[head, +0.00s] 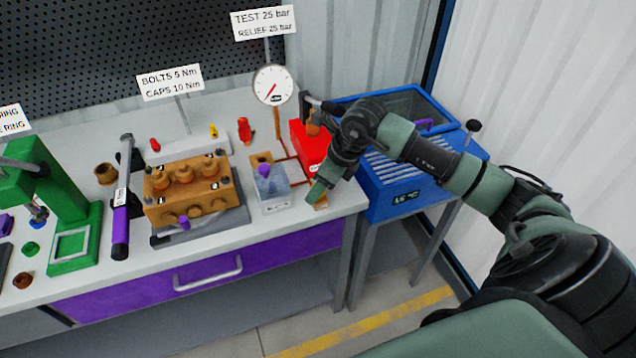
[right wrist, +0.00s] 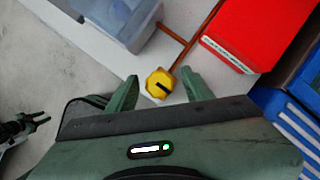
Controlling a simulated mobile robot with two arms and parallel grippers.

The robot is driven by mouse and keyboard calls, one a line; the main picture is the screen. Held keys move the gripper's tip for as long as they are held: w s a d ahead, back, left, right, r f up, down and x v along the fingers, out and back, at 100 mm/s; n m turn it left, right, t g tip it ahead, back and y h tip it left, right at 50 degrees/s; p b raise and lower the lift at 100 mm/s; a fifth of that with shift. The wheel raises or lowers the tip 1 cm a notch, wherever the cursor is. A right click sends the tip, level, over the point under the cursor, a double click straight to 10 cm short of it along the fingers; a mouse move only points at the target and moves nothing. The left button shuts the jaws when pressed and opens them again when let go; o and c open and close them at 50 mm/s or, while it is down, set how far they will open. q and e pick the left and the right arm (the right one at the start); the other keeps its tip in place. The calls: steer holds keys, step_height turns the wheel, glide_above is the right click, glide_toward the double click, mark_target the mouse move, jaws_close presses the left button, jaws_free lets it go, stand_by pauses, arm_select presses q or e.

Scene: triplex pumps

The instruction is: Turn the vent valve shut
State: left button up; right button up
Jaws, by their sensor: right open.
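The vent valve's yellow knob (right wrist: 159,83) with a black bar across its top is in the right wrist view, at the bench corner near a copper pipe. My right gripper (right wrist: 160,76) is open, with one green finger on each side of the knob. Gaps show between fingers and knob, and I see no contact. In the head view my right gripper (head: 318,193) points down at the bench's front right corner and hides most of the knob. A dark pronged part at the left edge of the right wrist view may be my left gripper; its state is unclear.
A clear tank (head: 272,190) stands left of my right gripper, and a red box (head: 308,147) is just behind it. A blue unit (head: 400,190) stands to the right. A pressure gauge (head: 272,85) rises behind the tank. The orange pump block (head: 187,190) is further left.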

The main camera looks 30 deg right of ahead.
steer(key=shift+f, duration=0.2)
jaws_close()
arm_select(q)
steer(key=shift+w+a+r, duration=0.1)
steer(key=shift+w, duration=0.5)
